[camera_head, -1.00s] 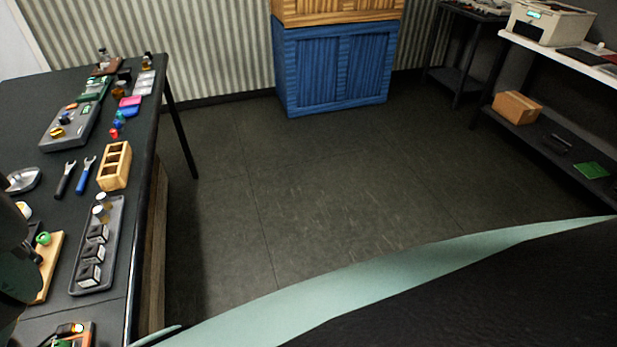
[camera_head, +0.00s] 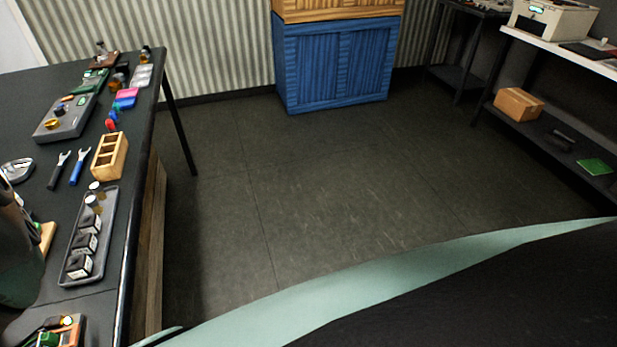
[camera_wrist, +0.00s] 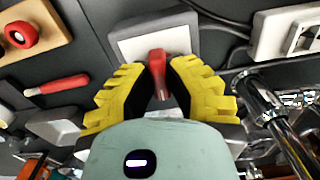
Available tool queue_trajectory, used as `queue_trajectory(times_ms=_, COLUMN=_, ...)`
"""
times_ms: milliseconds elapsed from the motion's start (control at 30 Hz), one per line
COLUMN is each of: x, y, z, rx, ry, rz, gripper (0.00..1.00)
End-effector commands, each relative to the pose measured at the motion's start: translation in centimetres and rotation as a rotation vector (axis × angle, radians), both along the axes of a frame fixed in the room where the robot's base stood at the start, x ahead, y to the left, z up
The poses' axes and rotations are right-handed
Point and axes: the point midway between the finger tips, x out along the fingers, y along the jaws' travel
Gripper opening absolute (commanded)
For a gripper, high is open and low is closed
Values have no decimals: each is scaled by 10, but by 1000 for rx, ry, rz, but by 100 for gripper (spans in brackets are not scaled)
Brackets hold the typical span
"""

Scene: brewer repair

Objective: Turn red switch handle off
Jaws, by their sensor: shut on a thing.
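The red switch handle (camera_wrist: 157,66) shows in the wrist view, standing out from a white and grey switch plate (camera_wrist: 130,46). My gripper (camera_wrist: 160,92) has its yellow-and-black fingers on either side of the handle and is shut on it. The fingertips are close to the plate. In the head view, neither the handle nor the gripper fingers can be made out; only part of my arm shows at the left edge.
A wooden block with a round red knob (camera_wrist: 21,35) and a red-handled tool (camera_wrist: 62,84) are left of the gripper. A white socket strip (camera_wrist: 284,34) and chrome tube (camera_wrist: 273,112) are at right. The dark table (camera_head: 40,105) holds trays and tools; the floor (camera_head: 300,200) is clear.

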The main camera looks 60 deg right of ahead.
Motion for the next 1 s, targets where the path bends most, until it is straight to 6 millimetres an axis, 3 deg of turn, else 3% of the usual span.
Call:
queue_trajectory(times_ms=767, x=1, y=-1, z=0, rx=1, ry=-4, rz=92, gripper=0)
queue_trajectory(times_ms=800, x=1, y=-1, z=0, rx=1, ry=-4, rz=92, gripper=20)
queue_trajectory(times_ms=1000, x=1, y=-1, z=0, rx=0, ry=-1, rz=92, gripper=41)
